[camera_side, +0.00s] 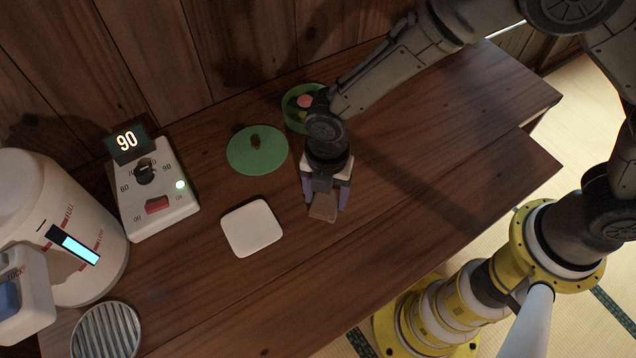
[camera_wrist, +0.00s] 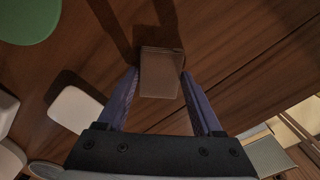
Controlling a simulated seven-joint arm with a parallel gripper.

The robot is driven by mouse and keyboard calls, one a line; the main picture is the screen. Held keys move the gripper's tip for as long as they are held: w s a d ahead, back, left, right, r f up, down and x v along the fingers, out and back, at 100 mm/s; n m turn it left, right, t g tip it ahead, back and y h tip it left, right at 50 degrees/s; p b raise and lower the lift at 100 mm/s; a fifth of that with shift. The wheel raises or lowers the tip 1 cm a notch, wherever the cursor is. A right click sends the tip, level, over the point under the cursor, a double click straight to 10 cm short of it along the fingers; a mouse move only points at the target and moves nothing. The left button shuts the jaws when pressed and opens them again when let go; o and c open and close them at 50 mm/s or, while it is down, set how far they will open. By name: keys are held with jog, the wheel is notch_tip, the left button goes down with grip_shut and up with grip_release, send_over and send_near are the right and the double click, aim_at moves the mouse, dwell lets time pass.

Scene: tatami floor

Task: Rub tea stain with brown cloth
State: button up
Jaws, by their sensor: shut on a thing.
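My gripper (camera_side: 327,198) is over the wooden table (camera_side: 420,160), pointing down, right of the white square plate. Its two purple fingers are shut on the brown cloth (camera_side: 323,208), a small folded block. In the wrist view the cloth (camera_wrist: 161,73) sits between the fingertips (camera_wrist: 158,84). The cloth is low, at or just above the table; I cannot tell if it touches. I cannot make out a tea stain in either view.
A white square plate (camera_side: 251,228) lies left of my gripper, with a green lid (camera_side: 257,150) behind it. A green bowl (camera_side: 291,122) with small items stands at the back. A control box (camera_side: 157,196) and a white kettle (camera_side: 60,220) are at left, a round grate (camera_side: 106,331) in front.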

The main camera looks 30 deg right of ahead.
jog(key=s, duration=0.2)
jog(key=shift+s, duration=0.3)
jog(key=shift+w, duration=4.9)
jog(key=shift+w+d, duration=0.15)
jog(key=shift+w, duration=0.1)
jog(key=shift+s, duration=5.1)
jog(key=shift+w, duration=5.1)
notch_tip(320, 180, up, 8)
jog(key=shift+s, duration=0.1)
